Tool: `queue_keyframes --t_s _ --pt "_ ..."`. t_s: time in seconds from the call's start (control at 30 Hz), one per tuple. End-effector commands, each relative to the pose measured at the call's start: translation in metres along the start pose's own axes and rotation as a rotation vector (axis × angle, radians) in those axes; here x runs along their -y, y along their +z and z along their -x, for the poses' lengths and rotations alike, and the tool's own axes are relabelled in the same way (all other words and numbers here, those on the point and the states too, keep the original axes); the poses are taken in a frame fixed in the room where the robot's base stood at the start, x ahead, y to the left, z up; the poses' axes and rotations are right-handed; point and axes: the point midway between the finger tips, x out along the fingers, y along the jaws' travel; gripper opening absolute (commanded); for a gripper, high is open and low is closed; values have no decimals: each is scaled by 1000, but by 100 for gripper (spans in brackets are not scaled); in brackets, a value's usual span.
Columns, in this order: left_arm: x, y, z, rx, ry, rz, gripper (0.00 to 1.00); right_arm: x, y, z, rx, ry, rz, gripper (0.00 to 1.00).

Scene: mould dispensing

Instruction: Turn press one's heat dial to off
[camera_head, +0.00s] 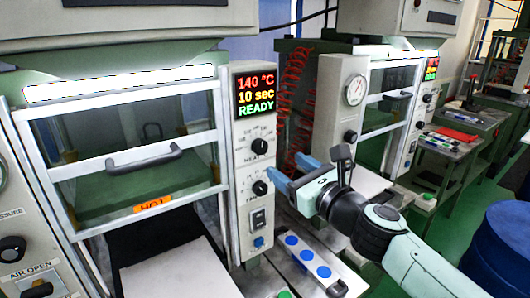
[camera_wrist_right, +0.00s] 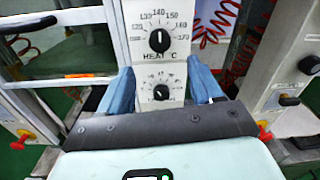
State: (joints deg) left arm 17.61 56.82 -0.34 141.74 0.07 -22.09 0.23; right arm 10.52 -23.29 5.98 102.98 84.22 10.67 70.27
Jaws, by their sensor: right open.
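Press one (camera_head: 246,215) stands in front of me with a white control column. Its heat dial (camera_head: 259,146) is the upper black knob, marked HEAT C; it also shows in the right wrist view (camera_wrist_right: 160,40), its white pointer upward near the 140–150 marks. A second black dial (camera_head: 260,188) sits below it. The display (camera_head: 255,92) reads 140 °C, 10 sec, READY. My right gripper (camera_head: 284,166) is open, its blue fingers in front of the column; in the right wrist view they flank the lower dial (camera_wrist_right: 161,92), below the heat dial. Nothing is between them. My left gripper is out of view.
Press one's guard door (camera_head: 140,160) has a dark handle (camera_head: 144,159) and an orange HOT label (camera_head: 153,205). A second press (camera_head: 340,110) stands behind, right. A blue drum (camera_head: 500,240) stands at far right.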

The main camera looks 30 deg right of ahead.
Motion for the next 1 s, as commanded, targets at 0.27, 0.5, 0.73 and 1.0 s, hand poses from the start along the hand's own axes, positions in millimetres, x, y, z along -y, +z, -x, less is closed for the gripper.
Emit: queue_keyframes --t_s 0.27,0.5,0.73,1.0 --pt "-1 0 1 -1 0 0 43 0 -1 -60 -3 1 0 65" --pt "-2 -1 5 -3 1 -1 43 0 0 -88 -2 0 1 65" --pt "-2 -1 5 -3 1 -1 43 0 -1 -93 -2 0 1 65" --pt "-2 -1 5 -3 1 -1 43 0 -1 -92 -2 0 1 23"
